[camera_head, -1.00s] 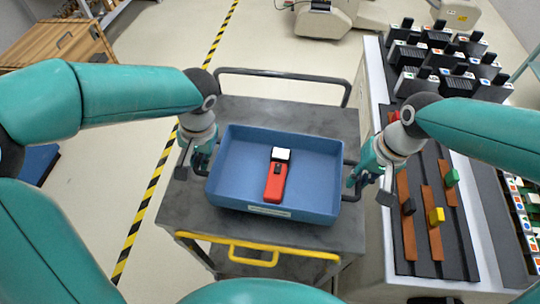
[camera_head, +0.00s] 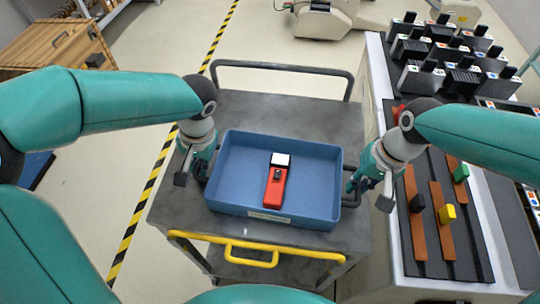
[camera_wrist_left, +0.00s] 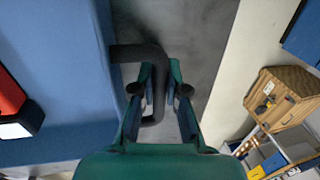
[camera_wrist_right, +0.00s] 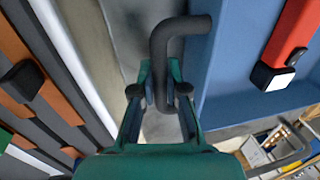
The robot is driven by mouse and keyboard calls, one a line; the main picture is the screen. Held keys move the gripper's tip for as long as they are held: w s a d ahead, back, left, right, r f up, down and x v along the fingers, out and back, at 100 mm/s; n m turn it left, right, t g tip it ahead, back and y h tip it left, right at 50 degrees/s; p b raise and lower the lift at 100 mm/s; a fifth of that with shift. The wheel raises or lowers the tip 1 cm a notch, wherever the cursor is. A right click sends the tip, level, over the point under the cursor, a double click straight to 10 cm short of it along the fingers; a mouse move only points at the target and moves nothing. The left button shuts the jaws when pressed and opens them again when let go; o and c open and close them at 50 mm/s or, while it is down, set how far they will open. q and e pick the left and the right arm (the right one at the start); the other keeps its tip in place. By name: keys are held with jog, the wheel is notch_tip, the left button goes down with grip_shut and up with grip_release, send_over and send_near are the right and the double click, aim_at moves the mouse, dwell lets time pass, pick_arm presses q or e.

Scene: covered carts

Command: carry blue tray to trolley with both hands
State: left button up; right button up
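The blue tray (camera_head: 325,220) is level over the dark trolley (camera_head: 345,125), with a red tool with a white end (camera_head: 274,186) lying in it. I cannot tell whether a small gap remains between tray and trolley top. My left gripper (camera_head: 200,165) is at the tray's left side; the left wrist view shows its fingers (camera_wrist_left: 162,85) closed around a dark tray handle (camera_wrist_left: 135,53). My right gripper (camera_head: 368,178) is at the right side; the right wrist view shows its fingers (camera_wrist_right: 160,85) around the other handle (camera_wrist_right: 182,27). The fingertip contacts are partly hidden.
The trolley has a dark rail (camera_head: 285,66) at the back and a yellow handle (camera_head: 252,252) in front. A workbench (camera_head: 480,220) with black devices and coloured blocks stands close on the right. A wooden box (camera_head: 60,45) is at the far left.

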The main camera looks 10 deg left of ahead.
pick_arm(q)
jog(key=o, duration=0.5)
jog(key=shift+c, duration=0.2)
pick_arm(e)
jog(key=o, duration=0.5)
jog(key=shift+c, duration=0.2)
pick_arm(q)
jog(key=shift+r, duration=0.1)
pick_arm(e)
jog(key=shift+r, duration=0.2)
pick_arm(q)
notch_tip(320, 180, up, 11)
jog(key=d, duration=0.2)
jog(key=shift+d+r, duration=0.15)
jog(key=shift+r, duration=0.05)
pick_arm(e)
notch_tip(320, 180, up, 11)
jog(key=d, duration=0.2)
jog(key=shift+d+r, duration=0.15)
pick_arm(q)
jog(key=shift+s, duration=0.1)
pick_arm(e)
jog(key=shift+s, duration=0.1)
